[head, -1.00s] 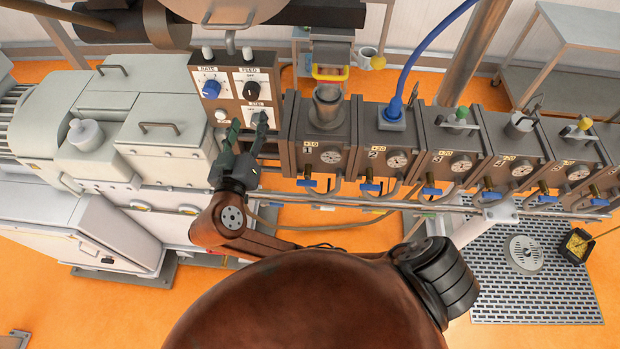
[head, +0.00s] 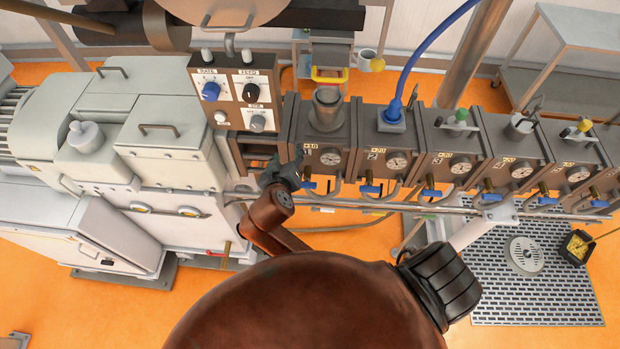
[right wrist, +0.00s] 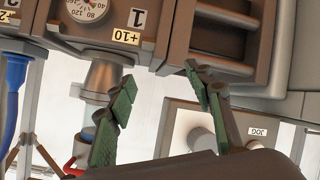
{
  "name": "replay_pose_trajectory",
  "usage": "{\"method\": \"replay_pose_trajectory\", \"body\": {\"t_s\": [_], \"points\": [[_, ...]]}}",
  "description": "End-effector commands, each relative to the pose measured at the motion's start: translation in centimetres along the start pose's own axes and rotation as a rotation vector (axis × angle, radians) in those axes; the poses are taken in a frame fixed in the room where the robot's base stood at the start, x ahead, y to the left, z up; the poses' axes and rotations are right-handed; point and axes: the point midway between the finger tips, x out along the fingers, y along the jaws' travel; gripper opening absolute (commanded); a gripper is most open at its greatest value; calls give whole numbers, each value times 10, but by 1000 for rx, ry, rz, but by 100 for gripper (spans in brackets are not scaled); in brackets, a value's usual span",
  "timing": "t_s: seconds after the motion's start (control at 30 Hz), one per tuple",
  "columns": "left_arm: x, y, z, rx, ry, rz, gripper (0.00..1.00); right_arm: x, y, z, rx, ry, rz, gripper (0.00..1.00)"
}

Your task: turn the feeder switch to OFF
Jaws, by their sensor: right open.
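The control panel (head: 229,100) stands left of the row of barrel blocks in the head view. Its black FEED knob (head: 250,90) sits at the upper right, under a small OFF label; its exact pointing is too small to tell. My right gripper (head: 284,166) is open and empty, below and right of the panel, beside the first block and apart from the knob. In the right wrist view, its two green-padded fingers (right wrist: 160,112) are spread, with part of the panel and the JOG label (right wrist: 258,132) beyond. My left gripper is not in view.
A pipe rail (head: 345,203) runs below the blocks.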

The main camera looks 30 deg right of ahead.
Motion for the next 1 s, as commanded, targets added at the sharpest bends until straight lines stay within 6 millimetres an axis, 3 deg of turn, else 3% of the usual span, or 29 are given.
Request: {"method": "replay_pose_trajectory", "body": {"t_s": [0.4,0.6,1.0], "points": [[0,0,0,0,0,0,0,26,12,76,-31,-149,-83,47],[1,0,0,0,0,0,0,34,16,104,-43,-198,-116,47],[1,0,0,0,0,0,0,37,18,119,-49,-225,-136,47]]}}
